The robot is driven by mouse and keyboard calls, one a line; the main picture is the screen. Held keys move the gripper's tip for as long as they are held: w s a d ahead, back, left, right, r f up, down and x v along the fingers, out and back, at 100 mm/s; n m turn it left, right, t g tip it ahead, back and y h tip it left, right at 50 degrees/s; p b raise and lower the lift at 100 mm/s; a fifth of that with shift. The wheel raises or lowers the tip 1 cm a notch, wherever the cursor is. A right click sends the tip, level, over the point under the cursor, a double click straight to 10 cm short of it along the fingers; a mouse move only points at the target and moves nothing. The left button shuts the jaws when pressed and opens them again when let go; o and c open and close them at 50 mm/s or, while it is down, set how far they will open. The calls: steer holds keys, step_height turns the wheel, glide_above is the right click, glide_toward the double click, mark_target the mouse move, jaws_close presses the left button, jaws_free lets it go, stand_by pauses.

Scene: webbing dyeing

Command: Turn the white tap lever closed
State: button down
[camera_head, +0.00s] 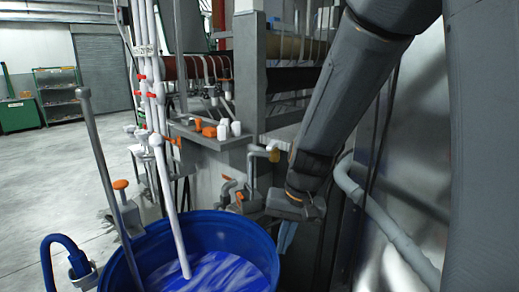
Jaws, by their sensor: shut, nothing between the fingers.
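No single white tap lever stands out clearly. Pale taps with bent spouts sit on the grey wall at the centre: a lower pale tap (230,184) with an orange knob (239,196), and an upper pale tap (262,152). A white pipe (170,205) with a rounded top slants down into the blue barrel. My gripper (292,207) is at the end of the dark arm, just right of and slightly lower than the lower tap. It looks shut and holds nothing that I can see. Its fingertips are small and dark, and contact with a tap cannot be told.
The open blue barrel (128,243) with blue-white liquid stands below the taps, with a grey rod (104,165) leaning in it. Upright white pipes with red handles (143,77) stand behind. A grey pipe (385,220) runs along the right. Floor (50,170) at left is clear.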

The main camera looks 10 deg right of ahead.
mark_target(273, 145)
steer(key=w+a+r+n+t+h, duration=0.3)
steer(key=w+r+n+t+h, duration=0.15)
steer(key=w, duration=0.55)
steer(key=w+a+r+n+t+h, duration=0.3)
steer(key=w+a+r+n+h, duration=0.15)
steer(key=w, duration=0.55)
steer(key=w+a+r+n+t+h, duration=0.3)
steer(key=w+t+h, duration=0.15)
steer(key=w, duration=0.55)
steer(key=w+d+p, duration=0.3)
steer(key=w+d, duration=0.1)
steer(key=d, duration=0.6)
steer(key=shift+w+d+r+h, duration=0.2)
steer(key=shift+w+d+h, duration=0.15)
steer(key=shift+d, duration=0.05)
steer(key=shift+d+n, duration=0.1)
steer(key=shift+n, duration=0.2)
